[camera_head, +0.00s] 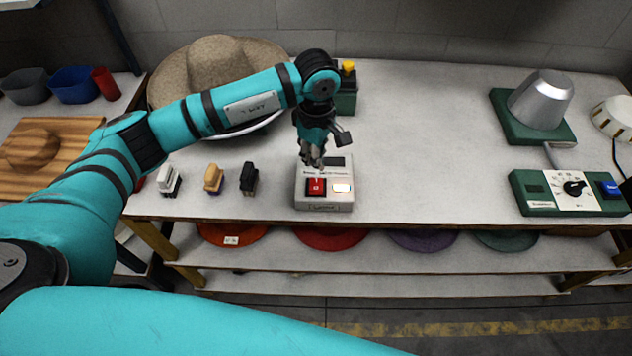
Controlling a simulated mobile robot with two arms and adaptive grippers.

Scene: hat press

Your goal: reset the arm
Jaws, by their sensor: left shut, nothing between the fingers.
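My left arm (188,120) comes in from the left and reaches over the table. My left gripper (316,158) points down and is shut and empty, just above a light grey control box (324,204). My right gripper is not in view.
A beige hat (220,62) lies partly behind my arm. Several small brushes (249,178) stand left of the box. A metal cone on a green base (541,101) and a green control panel (540,194) are at right. The table's middle right (430,140) is clear.

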